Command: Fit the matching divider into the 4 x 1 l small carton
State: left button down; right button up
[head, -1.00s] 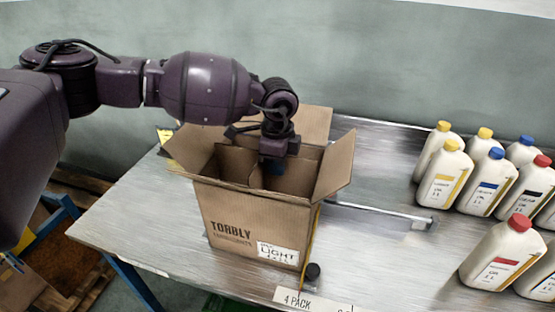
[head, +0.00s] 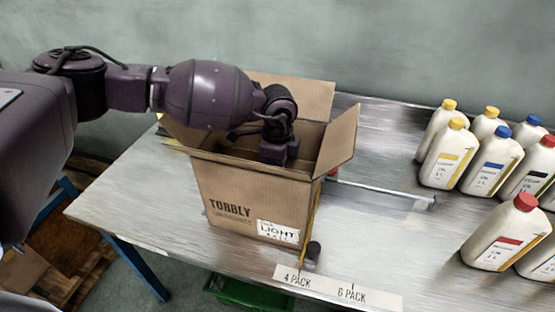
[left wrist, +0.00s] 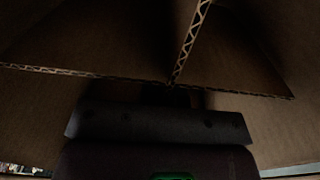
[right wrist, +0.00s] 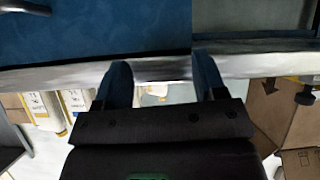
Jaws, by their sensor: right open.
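The brown carton (head: 245,200), printed TORBLY and labelled LIGHT, stands upright on the metal table with its flaps open. My left gripper (head: 277,160) reaches down into its mouth from above, fingers hidden below the rim. In the left wrist view the corrugated edges of the cardboard divider (left wrist: 190,42) cross just in front of the left gripper (left wrist: 165,92), where its dark fingertips meet the crossing. The divider is sunk inside the carton and hidden in the head view. My right gripper (right wrist: 163,76) is open and empty, away from the carton, seen only in the right wrist view.
A 4 PACK / 6 PACK strip (head: 338,288) runs along the front edge. A low metal rail (head: 385,196) lies right of the carton.

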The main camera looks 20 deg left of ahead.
pick_arm(q)
jog(key=shift+f, duration=0.2)
jog(key=c, duration=1.3)
grip_release()
jog(key=shift+o, duration=0.2)
pick_arm(e)
jog(key=shift+s+f, duration=0.3)
jog(key=shift+s, duration=0.05)
jog(key=shift+w, duration=0.15)
pick_arm(q)
notch_tip(320, 180, up, 9)
jog(key=shift+r, duration=0.9)
pick_arm(e)
jog(key=shift+s+r, duration=0.2)
jog(key=shift+r, duration=0.15)
jog(key=shift+w, duration=0.3)
